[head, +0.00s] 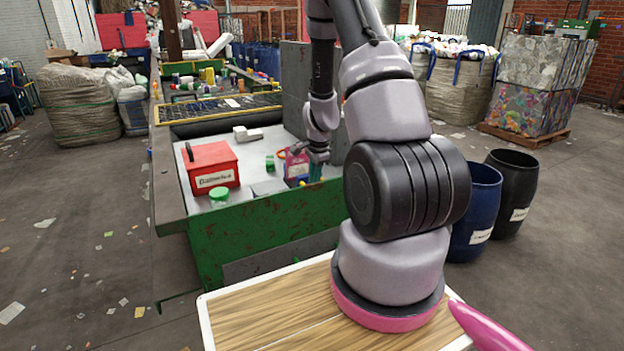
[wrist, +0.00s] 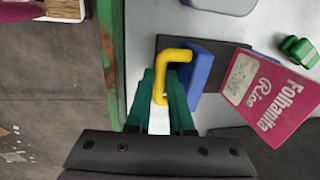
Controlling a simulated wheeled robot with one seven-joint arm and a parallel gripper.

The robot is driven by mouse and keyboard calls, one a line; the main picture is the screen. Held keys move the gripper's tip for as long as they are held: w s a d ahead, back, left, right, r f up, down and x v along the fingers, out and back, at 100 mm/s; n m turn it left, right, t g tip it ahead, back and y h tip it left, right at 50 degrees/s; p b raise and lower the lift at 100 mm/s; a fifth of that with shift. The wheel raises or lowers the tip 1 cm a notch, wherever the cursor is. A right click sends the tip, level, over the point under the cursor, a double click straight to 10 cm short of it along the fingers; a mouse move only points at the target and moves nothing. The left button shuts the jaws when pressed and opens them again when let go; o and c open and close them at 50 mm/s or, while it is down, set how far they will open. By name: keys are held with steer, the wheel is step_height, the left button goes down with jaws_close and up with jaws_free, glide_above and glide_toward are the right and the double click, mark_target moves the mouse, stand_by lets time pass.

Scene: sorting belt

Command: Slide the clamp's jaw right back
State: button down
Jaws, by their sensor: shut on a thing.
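The clamp shows in the wrist view as a blue jaw block (wrist: 200,72) with a bent yellow handle (wrist: 176,55), over a dark flat base (wrist: 168,43). My gripper (wrist: 167,90) has its teal fingers on either side of the yellow handle and is shut on it. In the head view my gripper (head: 316,172) is low over the near right part of the sorting table, and only a bit of yellow (head: 303,183) shows beside it. My fingers and arm hide most of the clamp there.
A pink rice packet (wrist: 268,95) lies close right of the clamp, with a green object (wrist: 299,49) beyond. A red battery box (head: 210,170) and a green-lidded jar (head: 219,197) stand left on the table (head: 250,222). The table's green edge (wrist: 112,50) runs close left of my fingers.

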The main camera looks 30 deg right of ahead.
steer(key=shift+s+f, duration=0.1)
steer(key=shift+s, duration=0.15)
steer(key=c, duration=0.8)
jaws_free()
steer(key=shift+r, duration=0.3)
step_height(320, 180, up, 10)
steer(key=s, duration=0.1)
steer(key=shift+s, duration=0.4)
steer(key=shift+r, duration=0.1)
